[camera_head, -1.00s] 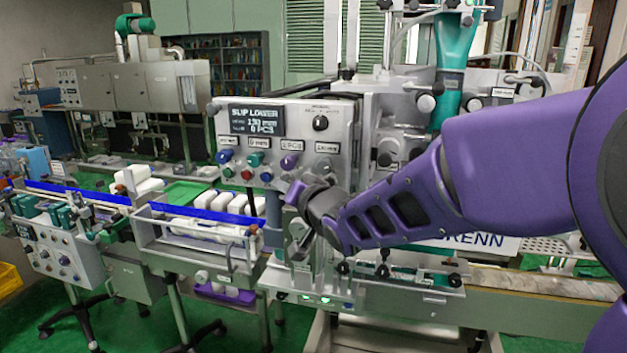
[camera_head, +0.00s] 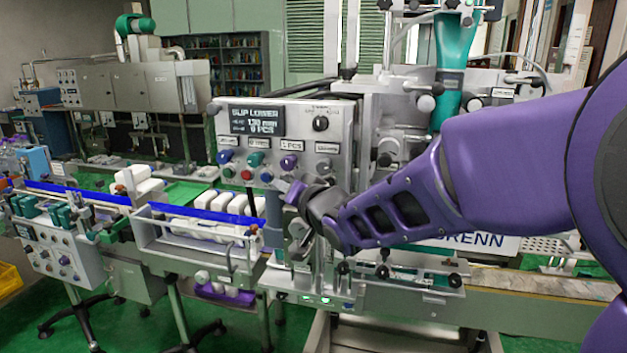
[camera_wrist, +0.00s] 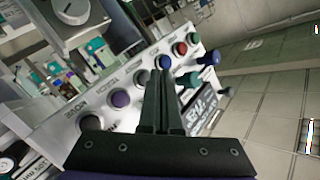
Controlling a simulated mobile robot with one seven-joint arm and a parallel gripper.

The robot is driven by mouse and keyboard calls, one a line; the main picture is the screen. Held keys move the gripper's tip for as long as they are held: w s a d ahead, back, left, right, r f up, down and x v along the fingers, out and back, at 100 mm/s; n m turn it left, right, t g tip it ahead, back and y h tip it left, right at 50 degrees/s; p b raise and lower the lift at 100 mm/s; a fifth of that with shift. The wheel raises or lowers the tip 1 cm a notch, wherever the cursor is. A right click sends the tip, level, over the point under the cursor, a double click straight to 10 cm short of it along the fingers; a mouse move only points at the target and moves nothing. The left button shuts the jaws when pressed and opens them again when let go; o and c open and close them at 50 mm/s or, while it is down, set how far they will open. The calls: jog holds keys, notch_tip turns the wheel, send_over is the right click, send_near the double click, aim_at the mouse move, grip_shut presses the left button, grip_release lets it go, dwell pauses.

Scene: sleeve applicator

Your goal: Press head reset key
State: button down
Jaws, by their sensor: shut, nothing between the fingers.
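The grey control panel (camera_head: 345,150) carries a dark display (camera_head: 256,120) reading roughly "SLIP LOWER", "130 mm" and "0 PCS". Its lower row has a red button (camera_head: 247,174) and a blue button (camera_head: 267,176); they also show in the wrist view as red (camera_wrist: 180,48) and blue (camera_wrist: 162,62). A grey button (camera_wrist: 142,77) and a purple button (camera_wrist: 121,98) are further along. I cannot read which one is the head reset key. My gripper (camera_wrist: 159,74) is shut and empty, its tips over the panel near the blue and grey buttons. Contact cannot be told.
Several knobs stick out of the panel, including a purple one (camera_head: 289,161) and a teal one (camera_wrist: 190,78). White bottles (camera_head: 222,202) lie on the conveyor at left below.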

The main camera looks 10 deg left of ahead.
jog(key=shift+w, duration=0.4)
jog(key=shift+w+p, duration=0.35)
jog(key=shift+w, duration=0.05)
dwell(0.5)
dwell(0.4)
jog(key=shift+s+b, duration=0.35)
jog(key=shift+s, duration=0.45)
jog(key=shift+s, duration=0.1)
jog(key=s, duration=0.1)
jog(key=s+b, duration=0.1)
jog(key=s, duration=0.1)
jog(key=s+b, duration=0.1)
jog(key=s, duration=0.1)
jog(key=shift+a+r, duration=0.1)
jog(key=shift+a, duration=0.15)
